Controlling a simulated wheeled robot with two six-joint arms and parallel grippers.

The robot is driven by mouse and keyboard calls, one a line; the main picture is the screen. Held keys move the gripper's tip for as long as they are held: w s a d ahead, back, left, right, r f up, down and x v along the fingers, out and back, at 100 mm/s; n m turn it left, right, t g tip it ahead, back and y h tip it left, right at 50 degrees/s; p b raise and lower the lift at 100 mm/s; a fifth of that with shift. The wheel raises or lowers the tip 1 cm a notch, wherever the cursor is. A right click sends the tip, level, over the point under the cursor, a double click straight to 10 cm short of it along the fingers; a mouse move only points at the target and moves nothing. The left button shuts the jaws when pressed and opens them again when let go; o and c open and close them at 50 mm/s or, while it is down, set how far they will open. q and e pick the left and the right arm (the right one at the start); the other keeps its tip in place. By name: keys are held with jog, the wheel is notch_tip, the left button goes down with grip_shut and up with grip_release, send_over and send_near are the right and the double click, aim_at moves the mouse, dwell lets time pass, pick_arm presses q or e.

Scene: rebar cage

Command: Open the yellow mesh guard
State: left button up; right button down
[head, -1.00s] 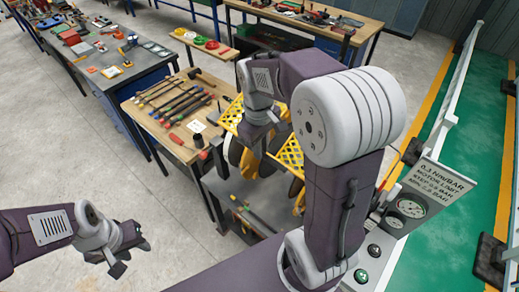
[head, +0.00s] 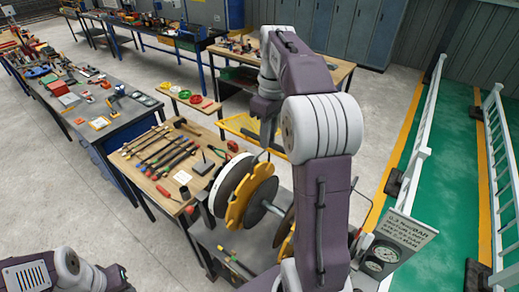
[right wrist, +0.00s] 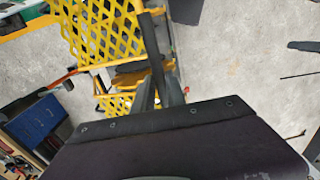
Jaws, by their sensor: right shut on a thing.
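The yellow mesh guard (head: 243,125) is swung up above the machine in the head view, partly hidden behind my right arm. Its mesh (right wrist: 100,35) fills the upper left of the right wrist view. My right gripper (head: 266,128) is at the guard's raised edge, shut on it. In the right wrist view its dark fingers (right wrist: 158,92) meet by a dark bar beside the mesh. Below, the machine's yellow wheel (head: 250,196) and pale disc (head: 228,186) are uncovered. My left gripper (head: 118,276) is low at the left, cut by the frame's edge and away from the guard.
A wooden bench (head: 150,178) with several tools stands left of the machine. A gauge panel (head: 395,240) is at the lower right. A white railing (head: 408,150) runs along the green floor at right. Grey floor (head: 75,190) is open at the left.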

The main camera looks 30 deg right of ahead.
pick_arm(q)
jog(key=shift+w+d, duration=0.15)
jog(key=shift+d, duration=0.15)
pick_arm(e)
jog(key=shift+w+d, duration=0.2)
jog(key=shift+d, duration=0.55)
